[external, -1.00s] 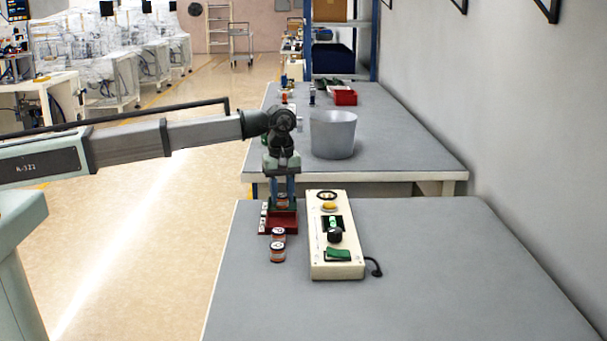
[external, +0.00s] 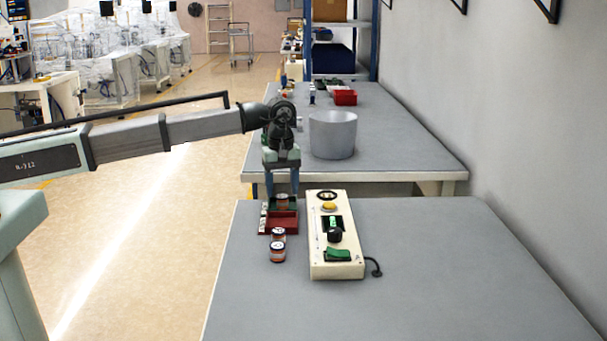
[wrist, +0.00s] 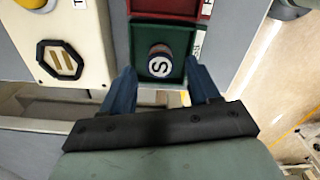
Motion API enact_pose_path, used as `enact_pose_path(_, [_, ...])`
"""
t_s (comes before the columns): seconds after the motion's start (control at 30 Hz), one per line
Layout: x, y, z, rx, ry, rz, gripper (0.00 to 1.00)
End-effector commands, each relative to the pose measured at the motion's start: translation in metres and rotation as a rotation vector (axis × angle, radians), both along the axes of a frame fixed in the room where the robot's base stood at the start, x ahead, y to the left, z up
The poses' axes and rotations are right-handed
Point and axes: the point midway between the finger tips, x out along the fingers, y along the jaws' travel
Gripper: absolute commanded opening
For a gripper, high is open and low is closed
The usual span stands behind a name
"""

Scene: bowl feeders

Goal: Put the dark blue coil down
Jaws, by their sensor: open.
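A coil with a white "S" label (wrist: 159,68) stands upright in the green tray compartment (wrist: 176,38). Its top rim looks dark and its side brownish; a dark blue colour is not clear. The coil (external: 282,202) and the green compartment (external: 292,205) also show in the external view, behind the red compartment (external: 283,226). My gripper (wrist: 162,74) is open, with one blue finger on each side of the coil and gaps between. In the external view my gripper (external: 282,194) points down just above the tray.
Two orange-brown coils (external: 278,254) stand on the table in front of the tray. A cream control box (external: 322,262) with a green switch stands close to the right. The table's right side is clear. A grey bin (external: 333,135) is on the far table.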

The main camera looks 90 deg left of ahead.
Motion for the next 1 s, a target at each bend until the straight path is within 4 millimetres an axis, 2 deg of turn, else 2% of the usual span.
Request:
enact_pose_path(0.3, [0.001,0.0,0.061,0.0,-0.001,0.0,0.61])
enact_pose_path(0.5, [0.001,0.0,0.087,0.0,0.0,0.0,0.61])
enact_pose_path(0.7, [0.0,0.0,0.099,0.0,0.0,0.0,0.61])
enact_pose_path(1.0, [0.0,0.0,0.101,0.0,0.001,0.0,0.61])
